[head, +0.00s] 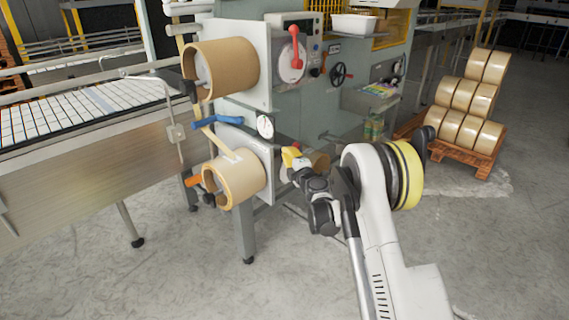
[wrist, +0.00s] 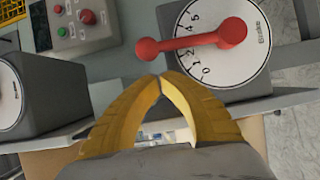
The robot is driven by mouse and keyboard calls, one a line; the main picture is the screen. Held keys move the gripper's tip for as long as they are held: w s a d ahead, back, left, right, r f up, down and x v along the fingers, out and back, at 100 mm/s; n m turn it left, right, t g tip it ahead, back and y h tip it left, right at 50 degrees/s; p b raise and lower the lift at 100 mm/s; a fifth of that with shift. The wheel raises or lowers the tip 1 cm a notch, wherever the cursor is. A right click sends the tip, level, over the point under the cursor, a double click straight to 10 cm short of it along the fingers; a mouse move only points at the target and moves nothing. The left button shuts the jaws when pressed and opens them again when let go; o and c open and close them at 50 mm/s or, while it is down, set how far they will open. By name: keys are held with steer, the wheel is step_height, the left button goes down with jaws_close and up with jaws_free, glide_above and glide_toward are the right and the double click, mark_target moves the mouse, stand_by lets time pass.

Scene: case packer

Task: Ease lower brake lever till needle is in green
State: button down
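An orange-ended lever (head: 193,181) sits beside the lower tape roll (head: 236,180) in the head view. My yellow gripper (head: 291,155) is right of the lower roll, apart from the orange-ended lever. In the wrist view my gripper (wrist: 160,80) has its fingertips together with nothing visible between them. Neither roll-side lever can be made out in the wrist view.
A red handle (head: 297,48) on a numbered white dial (head: 287,62) is on the machine's upper front; a red handle on a dial (wrist: 195,42) shows beyond my fingertips in the wrist view. A conveyor (head: 80,130) stands left, a pallet of tape rolls (head: 455,150) right. Front floor is clear.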

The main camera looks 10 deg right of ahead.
steer(key=shift+w+d, duration=0.3)
steer(key=shift+d, duration=0.5)
steer(key=shift+d, duration=0.1)
steer(key=shift+w+d, duration=0.35)
steer(key=shift+d, duration=0.1)
steer(key=shift+a+b, duration=0.1)
steer(key=shift+b, duration=0.2)
